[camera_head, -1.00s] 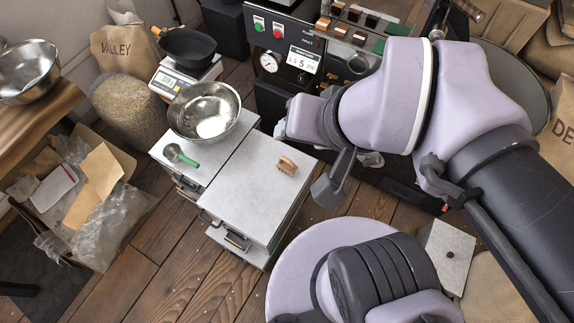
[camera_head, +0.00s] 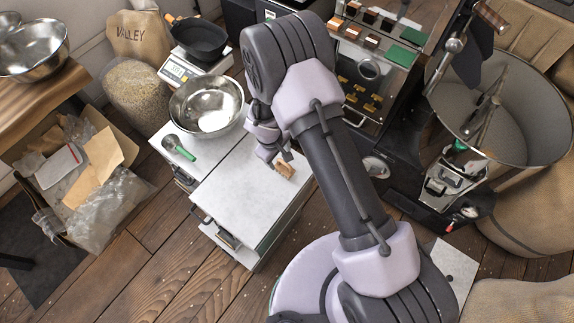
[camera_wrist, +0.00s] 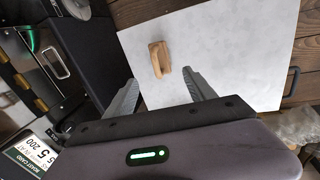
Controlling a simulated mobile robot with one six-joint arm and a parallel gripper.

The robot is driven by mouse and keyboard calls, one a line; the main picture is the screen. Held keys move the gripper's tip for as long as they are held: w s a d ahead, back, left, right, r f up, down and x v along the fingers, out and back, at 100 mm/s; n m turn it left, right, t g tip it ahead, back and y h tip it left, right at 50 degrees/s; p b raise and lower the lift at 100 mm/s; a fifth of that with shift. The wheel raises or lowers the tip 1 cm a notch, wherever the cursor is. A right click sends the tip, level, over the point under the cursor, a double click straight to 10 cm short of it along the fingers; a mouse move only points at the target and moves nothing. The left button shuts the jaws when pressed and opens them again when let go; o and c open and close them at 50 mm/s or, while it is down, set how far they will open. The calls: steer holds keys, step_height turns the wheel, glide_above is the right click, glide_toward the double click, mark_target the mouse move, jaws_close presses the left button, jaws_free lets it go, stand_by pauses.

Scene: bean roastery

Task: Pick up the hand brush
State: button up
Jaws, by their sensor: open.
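The hand brush (camera_head: 285,170) is a small wooden brush lying on the white top of a low cabinet (camera_head: 240,205), near its far right edge. In the wrist view the brush (camera_wrist: 160,58) lies on the pale cabinet top, ahead of the jaws and roughly between their lines. My gripper (camera_head: 277,158) is beside the brush in the head view, and its height above the top is hard to judge. In the wrist view my gripper (camera_wrist: 162,90) has its two grey fingers spread wide with nothing between them.
A steel bowl (camera_head: 207,106) and a green-handled scoop (camera_head: 178,148) are on the cabinet top to the left. A scale (camera_head: 190,70) carries a black pan (camera_head: 197,38). The roaster (camera_head: 375,75) stands behind and right. The cabinet's front half is clear.

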steer(key=b, duration=0.2)
glide_above(283, 167)
steer(key=s, duration=0.1)
steer(key=f, duration=0.7)
steer(key=shift+a, duration=0.25)
steer(key=f+b, duration=0.2)
steer(key=f, duration=0.1)
steer(key=f+b, duration=0.1)
steer(key=f, duration=0.1)
steer(key=shift+w+d+f, duration=0.1)
steer(key=shift+w+d, duration=0.15)
steer(key=shift+w, duration=0.1)
steer(key=shift+r, duration=0.2)
jaws_close()
